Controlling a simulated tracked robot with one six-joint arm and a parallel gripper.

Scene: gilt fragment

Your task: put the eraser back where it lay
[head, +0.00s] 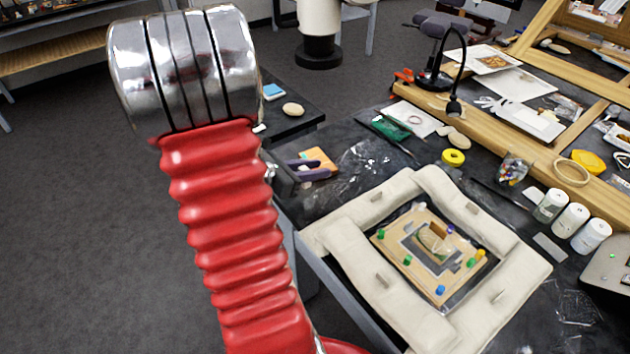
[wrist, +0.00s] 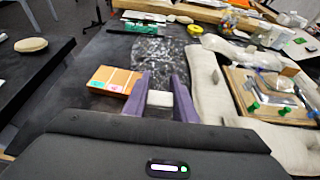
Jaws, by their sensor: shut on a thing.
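My gripper (wrist: 160,86) shows two purple fingers in the wrist view, shut on a small white block, the eraser (wrist: 160,98). The fingers stand on its left and right sides. From these views I cannot tell whether the eraser touches the tabletop.
An orange block with coloured tabs (wrist: 115,80) lies just left of the fingers; it also shows in the head view (head: 320,160). Crumpled clear film (head: 362,170) lies beyond. A padded cream frame (head: 335,235) around a pinned board stands to the right.

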